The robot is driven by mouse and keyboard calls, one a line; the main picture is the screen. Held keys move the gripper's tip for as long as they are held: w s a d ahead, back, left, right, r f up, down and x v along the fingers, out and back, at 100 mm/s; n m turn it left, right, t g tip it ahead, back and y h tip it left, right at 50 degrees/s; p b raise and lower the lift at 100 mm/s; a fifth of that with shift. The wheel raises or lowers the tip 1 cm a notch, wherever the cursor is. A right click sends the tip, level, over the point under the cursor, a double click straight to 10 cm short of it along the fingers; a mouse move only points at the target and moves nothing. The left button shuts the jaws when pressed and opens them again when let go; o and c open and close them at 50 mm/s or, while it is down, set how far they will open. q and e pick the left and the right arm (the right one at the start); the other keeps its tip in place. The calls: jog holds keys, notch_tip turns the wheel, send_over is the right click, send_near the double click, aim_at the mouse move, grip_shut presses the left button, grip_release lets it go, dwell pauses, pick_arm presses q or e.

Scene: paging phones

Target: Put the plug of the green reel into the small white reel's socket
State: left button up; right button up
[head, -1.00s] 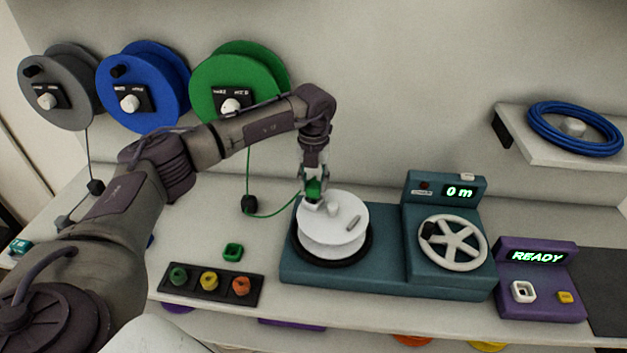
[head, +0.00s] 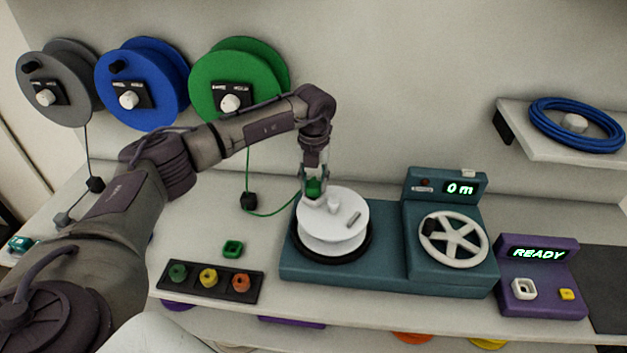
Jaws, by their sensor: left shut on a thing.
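The green reel (head: 228,75) hangs on the wall, and its green cable runs down through a black block (head: 249,201) and across the bench to my left gripper (head: 314,190). My left gripper is shut on the green plug (head: 313,187), pointing down at the back left of the small white reel (head: 332,222). The white reel sits on the teal winding machine. A small white socket (head: 333,204) stands on its top, just right of the plug. I cannot tell whether the plug touches the reel. My right gripper is not in view.
The teal machine (head: 390,274) has a white handwheel (head: 454,242) and a display reading 0 m. A purple box (head: 543,291) reading READY stands right. A black tray (head: 211,282) with coloured plugs and a green square ring (head: 233,249) lie left. A shelf (head: 545,150) holds a blue coil.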

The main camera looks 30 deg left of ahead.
aim_at(314, 184)
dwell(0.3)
pick_arm(q)
jog(key=o, duration=1)
jog(key=shift+o, duration=0.4)
jog(key=o, duration=0.4)
jog(key=shift+c, duration=0.2)
jog(key=shift+r, duration=0.15)
notch_tip(314, 184, up, 9)
jog(key=p, duration=0.6)
jog(key=shift+f, duration=0.2)
